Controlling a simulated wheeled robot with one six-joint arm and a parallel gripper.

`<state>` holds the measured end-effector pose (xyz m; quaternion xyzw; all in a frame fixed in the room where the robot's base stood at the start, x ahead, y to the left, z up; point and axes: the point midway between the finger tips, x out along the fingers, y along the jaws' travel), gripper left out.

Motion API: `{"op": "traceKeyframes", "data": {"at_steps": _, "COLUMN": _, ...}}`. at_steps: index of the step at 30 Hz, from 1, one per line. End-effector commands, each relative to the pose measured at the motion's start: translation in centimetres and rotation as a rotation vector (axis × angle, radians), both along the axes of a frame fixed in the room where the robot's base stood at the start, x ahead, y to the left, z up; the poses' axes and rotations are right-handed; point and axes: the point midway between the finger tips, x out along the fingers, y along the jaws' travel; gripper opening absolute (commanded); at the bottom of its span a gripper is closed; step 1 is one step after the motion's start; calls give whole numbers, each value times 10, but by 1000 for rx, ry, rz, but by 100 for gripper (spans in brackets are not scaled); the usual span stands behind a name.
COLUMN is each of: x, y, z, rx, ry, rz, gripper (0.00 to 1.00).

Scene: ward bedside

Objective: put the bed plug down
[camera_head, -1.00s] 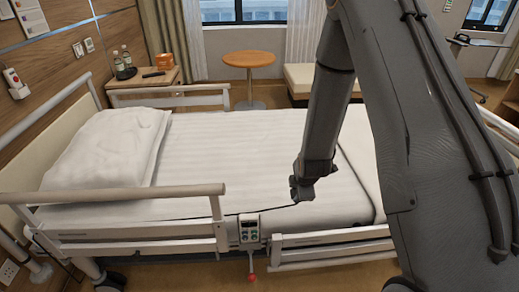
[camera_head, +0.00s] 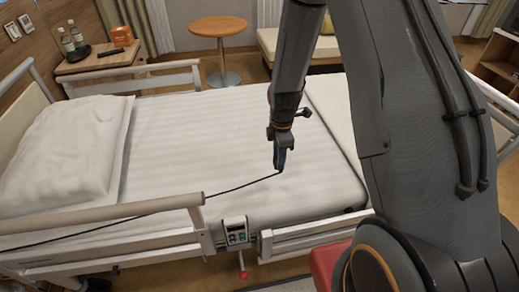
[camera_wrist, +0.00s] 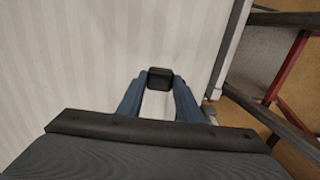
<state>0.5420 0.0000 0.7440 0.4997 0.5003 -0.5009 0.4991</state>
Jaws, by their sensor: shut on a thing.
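My gripper (camera_head: 280,170) points down over the right-hand part of the bed, with its blue fingers close together. The bed plug (camera_wrist: 160,78), a small black block, sits between the fingertips in the wrist view. My gripper (camera_wrist: 160,86) is shut on it there. In the head view the plug is too small to make out. A thin black cable (camera_head: 240,187) runs left from my fingertips, over the bed and past the near side rail. The white mattress (camera_head: 200,135) lies below; I cannot tell whether the plug touches it.
The near side rail (camera_head: 110,211) and a control panel (camera_head: 236,232) with a red knob below stand at the bed's front. A pillow (camera_head: 60,150) lies at left. A bedside cabinet (camera_head: 98,62) and round table (camera_head: 218,27) stand behind. The mattress middle is clear.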

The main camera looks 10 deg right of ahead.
Motion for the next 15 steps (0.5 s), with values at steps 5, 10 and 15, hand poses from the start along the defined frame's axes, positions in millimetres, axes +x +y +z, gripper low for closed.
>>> {"op": "traceKeyframes", "data": {"at_steps": 5, "x": -1, "y": 3, "z": -28, "rx": 0, "ry": 1, "rz": 6, "gripper": 0}}
{"op": "traceKeyframes", "data": {"at_steps": 10, "x": 0, "y": 3, "z": -41, "rx": 0, "ry": 0, "rz": 6, "gripper": 0}}
{"op": "traceKeyframes", "data": {"at_steps": 15, "x": -1, "y": 2, "z": -59, "rx": 0, "ry": 1, "rz": 4, "gripper": 0}}
